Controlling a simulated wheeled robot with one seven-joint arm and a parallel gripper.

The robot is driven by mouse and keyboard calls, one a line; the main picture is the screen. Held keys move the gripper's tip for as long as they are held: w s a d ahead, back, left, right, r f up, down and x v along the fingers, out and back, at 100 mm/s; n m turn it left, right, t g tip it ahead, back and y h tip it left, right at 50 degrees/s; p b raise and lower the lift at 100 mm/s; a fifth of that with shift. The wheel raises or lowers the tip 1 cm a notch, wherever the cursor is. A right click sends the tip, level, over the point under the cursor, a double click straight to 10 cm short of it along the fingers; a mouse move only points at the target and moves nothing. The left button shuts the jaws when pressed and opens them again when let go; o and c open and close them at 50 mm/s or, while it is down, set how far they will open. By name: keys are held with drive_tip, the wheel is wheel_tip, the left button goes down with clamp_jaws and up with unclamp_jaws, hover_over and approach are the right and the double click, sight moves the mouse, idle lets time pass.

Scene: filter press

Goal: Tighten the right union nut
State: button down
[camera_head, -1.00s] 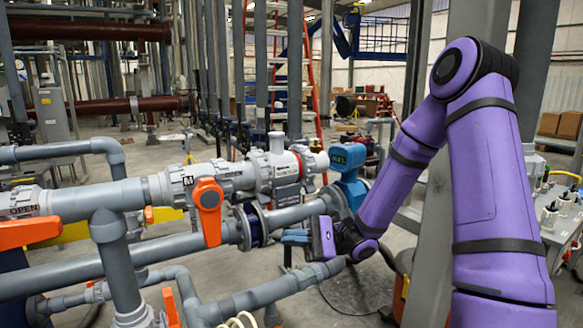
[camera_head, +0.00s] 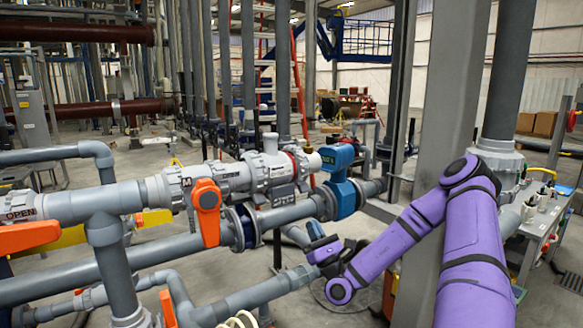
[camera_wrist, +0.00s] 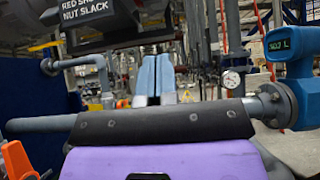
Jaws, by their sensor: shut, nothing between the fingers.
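The right union nut (camera_head: 268,171) is a light grey ribbed collar on the upper horizontal pipe, right of the orange-handled valve (camera_head: 207,196). A red band shows at its right end. A dark tag (camera_head: 283,195) hangs below it; in the wrist view a label (camera_wrist: 88,12) reads "RED SHOWS NUT SLACK". My gripper (camera_head: 318,240) is below and right of the nut, apart from it. In the wrist view its pale blue fingers (camera_wrist: 155,76) are together and empty, just below a dark block at the top edge.
A lower grey pipe (camera_head: 262,293) runs beneath. A thick grey column (camera_head: 447,120) stands behind my arm. An orange handle (camera_head: 25,236) is at far left.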

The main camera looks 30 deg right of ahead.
drive_tip(key=s+r+x, duration=0.1)
drive_tip(key=x, duration=0.7)
drive_tip(key=shift+w+r, duration=0.2)
drive_tip(key=shift+w, duration=0.15)
drive_tip(key=shift+r, duration=0.15)
